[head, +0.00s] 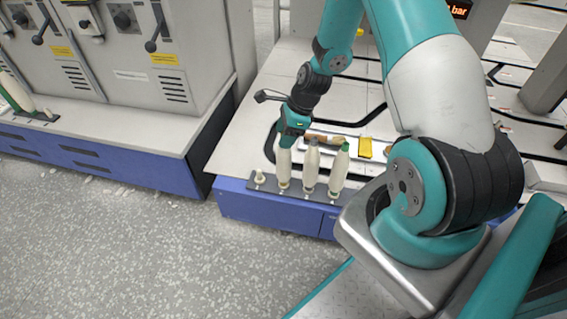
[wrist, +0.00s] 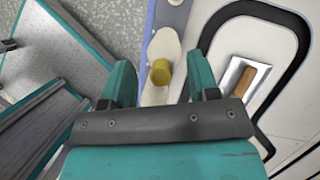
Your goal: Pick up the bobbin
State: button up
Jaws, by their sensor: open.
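Several cream bobbins stand upright in a row on a dark rack (head: 271,190) at the table's front edge in the head view. My gripper (head: 288,140) is at the top of the leftmost tall bobbin (head: 284,167), pointing down and hiding its tip. A middle bobbin (head: 310,168) and a right bobbin with a green tip (head: 340,169) stand beside it. In the wrist view my gripper (wrist: 161,80) is open, its two fingers on either side of a cream bobbin with a yellow tip (wrist: 160,72). I see gaps between tip and fingers.
A short pale peg (head: 259,177) stands at the rack's left end. Behind the row lie a wooden-handled tool (wrist: 247,86) and a yellow block (head: 365,147). Grey machines with levers (head: 130,50) stand at the left. The floor (head: 120,250) in front is clear.

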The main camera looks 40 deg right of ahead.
jog(key=shift+w+a+f, duration=0.1)
jog(key=shift+a+f, duration=0.05)
jog(key=shift+f, duration=0.2)
grip_shut()
jog(key=shift+r, duration=0.15)
